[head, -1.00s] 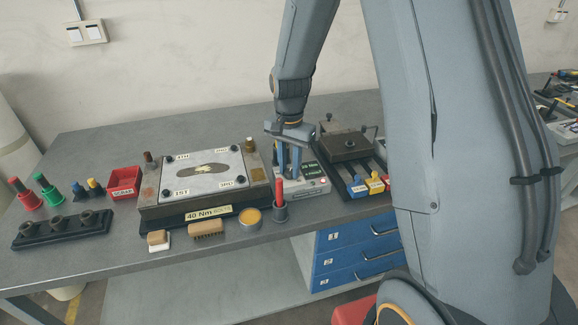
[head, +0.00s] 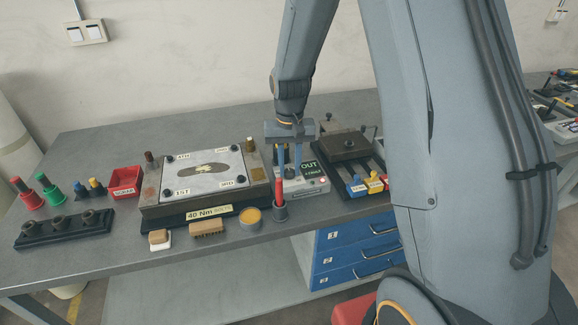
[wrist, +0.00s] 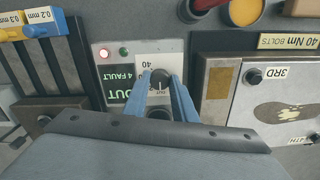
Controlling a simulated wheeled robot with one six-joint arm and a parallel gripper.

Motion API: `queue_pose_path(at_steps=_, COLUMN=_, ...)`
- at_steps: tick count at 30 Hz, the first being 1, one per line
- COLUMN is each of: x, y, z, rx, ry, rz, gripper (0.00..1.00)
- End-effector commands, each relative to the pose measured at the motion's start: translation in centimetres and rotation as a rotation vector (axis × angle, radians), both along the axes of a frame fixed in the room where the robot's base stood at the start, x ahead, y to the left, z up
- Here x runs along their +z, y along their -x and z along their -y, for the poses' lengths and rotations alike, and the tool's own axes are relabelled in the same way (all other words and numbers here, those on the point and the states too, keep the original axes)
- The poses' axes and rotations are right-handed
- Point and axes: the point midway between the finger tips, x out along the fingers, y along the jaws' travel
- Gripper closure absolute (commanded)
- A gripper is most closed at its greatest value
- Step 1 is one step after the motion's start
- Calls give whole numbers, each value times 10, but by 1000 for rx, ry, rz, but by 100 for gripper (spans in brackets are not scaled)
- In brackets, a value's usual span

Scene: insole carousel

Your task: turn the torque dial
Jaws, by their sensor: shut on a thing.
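The torque dial (wrist: 161,77) is a dark round knob with a pale pointer line, set in a light panel with a printed scale. "40" is readable beside it, upside down in the wrist view. My gripper (wrist: 159,82) has its two blue fingers closed on either side of the dial. In the head view my gripper (head: 289,174) reaches down onto the light control box (head: 315,187), and its fingers hide most of the dial. A dark display (head: 311,168) on the box reads "OUT" and "4 FAULT".
A red-handled tool in a holder (head: 279,205) stands just in front of the box. The plate fixture marked 40 Nm (head: 160,212) is on the left. A dark clamp fixture (head: 345,146) with blue and yellow pieces is close on the right.

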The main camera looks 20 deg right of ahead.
Motion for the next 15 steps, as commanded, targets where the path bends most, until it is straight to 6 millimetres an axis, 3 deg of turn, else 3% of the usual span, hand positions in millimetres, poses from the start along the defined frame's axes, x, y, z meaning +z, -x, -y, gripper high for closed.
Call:
queue_pose_path(at_steps=12, x=1, y=-1, z=0, rx=9, ry=1, rz=4, gripper=98)
queue_pose_path(at_steps=13, x=1, y=-1, z=0, rx=9, ry=1, rz=4, gripper=74)
queue_pose_path(at_steps=15, x=1, y=-1, z=0, rx=9, ry=1, rz=3, gripper=62)
